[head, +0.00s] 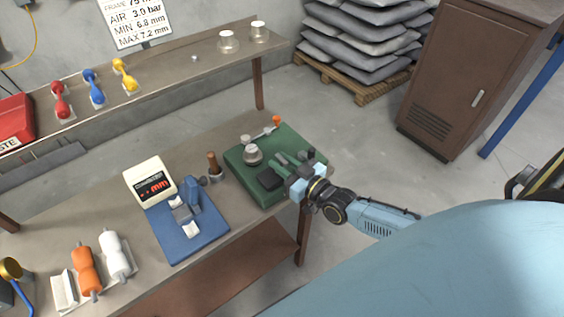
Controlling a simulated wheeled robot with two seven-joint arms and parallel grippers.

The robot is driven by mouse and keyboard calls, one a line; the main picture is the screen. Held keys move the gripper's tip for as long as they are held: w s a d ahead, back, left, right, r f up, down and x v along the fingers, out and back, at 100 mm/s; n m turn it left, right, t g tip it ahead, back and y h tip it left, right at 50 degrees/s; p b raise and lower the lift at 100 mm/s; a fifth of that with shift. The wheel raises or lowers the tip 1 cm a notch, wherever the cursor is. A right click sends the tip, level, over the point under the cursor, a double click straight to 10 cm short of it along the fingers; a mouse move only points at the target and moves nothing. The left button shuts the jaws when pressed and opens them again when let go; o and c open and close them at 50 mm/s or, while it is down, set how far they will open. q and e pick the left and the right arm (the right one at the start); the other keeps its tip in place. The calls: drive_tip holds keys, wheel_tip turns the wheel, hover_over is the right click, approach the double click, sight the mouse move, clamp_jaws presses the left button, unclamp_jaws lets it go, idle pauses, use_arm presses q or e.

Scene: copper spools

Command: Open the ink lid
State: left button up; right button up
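A green block (245,157) stands at the right end of the near table. A flat dark rectangular piece (269,179) lies on its front part; it may be the ink lid, but I cannot tell for sure, and it looks flat. My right gripper (295,171) comes in from the right, over the block's right front corner, just right of the dark piece. Its fingertips are small and blend with grey parts on the block, so I cannot tell whether it is open. My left gripper is out of view.
A grey stepped knob (253,154) and an orange-tipped lever (276,120) stand on the block. Orange (86,268) and white (114,254) spools lie farther left.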

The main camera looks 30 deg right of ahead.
drive_tip(key=shift+w, duration=0.15)
drive_tip(key=shift+c, duration=0.3)
clamp_jaws()
